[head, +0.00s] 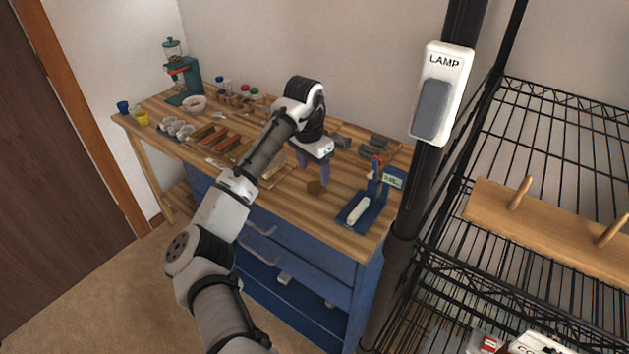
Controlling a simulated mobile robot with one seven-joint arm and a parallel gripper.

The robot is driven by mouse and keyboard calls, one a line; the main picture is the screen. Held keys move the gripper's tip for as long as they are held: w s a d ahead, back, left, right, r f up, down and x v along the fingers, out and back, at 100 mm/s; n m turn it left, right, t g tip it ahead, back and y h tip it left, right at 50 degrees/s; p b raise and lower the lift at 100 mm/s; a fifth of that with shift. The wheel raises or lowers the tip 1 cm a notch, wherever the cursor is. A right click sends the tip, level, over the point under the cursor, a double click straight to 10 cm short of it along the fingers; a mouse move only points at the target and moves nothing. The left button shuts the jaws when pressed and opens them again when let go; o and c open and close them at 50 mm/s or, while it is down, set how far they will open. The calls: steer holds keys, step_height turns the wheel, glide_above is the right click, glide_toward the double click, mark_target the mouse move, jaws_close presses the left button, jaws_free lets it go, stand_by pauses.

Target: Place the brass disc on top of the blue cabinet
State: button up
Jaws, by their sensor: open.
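The blue cabinet (300,243) stands below a wooden worktop (338,212) that covers it. A small round brown-gold disc, which looks like the brass disc (316,187), appears to lie flat on the worktop near its front edge. My gripper (313,176) points down over the worktop, its two purple-grey fingers apart, with the disc just below and in front of the fingertips. I cannot tell whether a finger touches the disc. My arm crosses in front of the worktop's middle and hides part of it.
A blue tool with an upright post (372,190) stands right of the disc. Reddish bars (222,139), bowls (194,104), cups and a green machine (183,75) fill the left side. A black post with a lamp switch (432,105) and wire shelving (560,140) stand at right.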

mark_target(311, 190)
step_height(311, 190, up, 8)
steer(key=shift+s+a+f+b, duration=0.2)
steer(key=shift+s+a+b, duration=0.15)
steer(key=shift+b, duration=0.1)
